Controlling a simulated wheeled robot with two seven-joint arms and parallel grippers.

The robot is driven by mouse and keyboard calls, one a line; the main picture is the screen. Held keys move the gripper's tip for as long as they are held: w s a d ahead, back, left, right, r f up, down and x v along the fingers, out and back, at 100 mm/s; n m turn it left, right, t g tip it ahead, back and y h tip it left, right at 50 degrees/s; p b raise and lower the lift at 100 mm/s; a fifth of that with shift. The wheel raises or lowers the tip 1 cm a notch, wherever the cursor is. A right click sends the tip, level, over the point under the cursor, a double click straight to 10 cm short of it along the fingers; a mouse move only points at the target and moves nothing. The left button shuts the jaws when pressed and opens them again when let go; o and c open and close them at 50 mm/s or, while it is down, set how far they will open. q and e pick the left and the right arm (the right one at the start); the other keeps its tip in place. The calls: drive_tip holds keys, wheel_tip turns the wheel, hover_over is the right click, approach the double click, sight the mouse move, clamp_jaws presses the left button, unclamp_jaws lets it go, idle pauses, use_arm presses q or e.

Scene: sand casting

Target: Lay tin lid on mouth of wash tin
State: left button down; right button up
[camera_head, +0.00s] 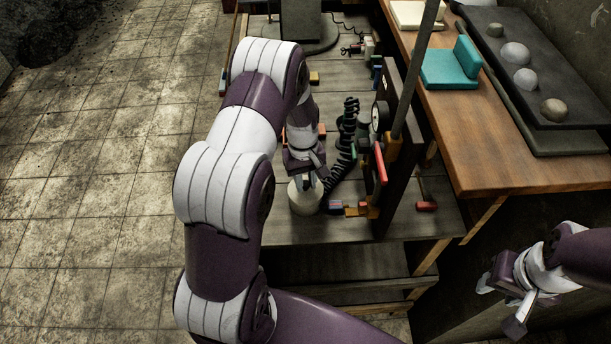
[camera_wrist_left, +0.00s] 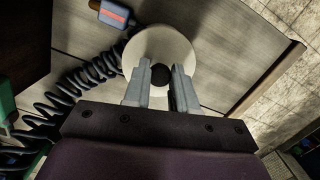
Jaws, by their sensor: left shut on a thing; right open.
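The tin lid (camera_wrist_left: 160,48) is a pale round disc with a dark ball knob, seen from above in the left wrist view. My left gripper (camera_wrist_left: 160,78) is shut on that knob, one finger on each side. In the head view my left gripper (camera_head: 305,178) points down over a cream round body (camera_head: 304,200) on the bench top. This looks like the wash tin with the lid at its top, but I cannot tell whether the lid touches the rim. The tin's mouth is hidden. My right gripper (camera_head: 502,305) is open and empty at the lower right.
A black coiled cord (camera_head: 343,165) runs close to the right of the tin. A dark upright panel (camera_head: 398,150) with tools stands further right. A small pink and blue block (camera_wrist_left: 117,14) lies near the lid. A wooden bench (camera_head: 500,150) is at the right.

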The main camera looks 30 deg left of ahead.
sight(305, 181)
use_arm(q)
drive_tip(key=c, duration=0.9)
unclamp_jaws()
drive_tip(key=shift+f, duration=0.2)
drive_tip(key=shift+r, duration=0.1)
drive_tip(key=r+b, duration=0.1)
drive_tip(key=r, duration=0.1)
drive_tip(key=r+b, duration=0.1)
drive_tip(key=r, duration=0.2)
drive_tip(key=w+r+b, duration=0.1)
drive_tip(key=r, duration=0.2)
drive_tip(key=shift+a+r+b, duration=0.15)
drive_tip(key=shift+a+b, duration=0.15)
drive_tip(key=shift+a, duration=0.1)
drive_tip(key=s+d+r+m+t+y, duration=0.1)
drive_tip(key=s+d+r+m, duration=0.1)
drive_tip(key=s+d+m, duration=0.45)
drive_tip(key=s+d+r+m+t, duration=0.1)
drive_tip(key=s+d+r+m, duration=0.2)
drive_tip(key=s, duration=0.6)
drive_tip(key=f+b, duration=0.4)
drive_tip(key=f, duration=0.1)
drive_tip(key=w+f+b, duration=0.1)
drive_tip(key=f+b, duration=0.2)
drive_tip(key=shift+a+f, duration=0.15)
drive_tip(key=shift+a, duration=0.1)
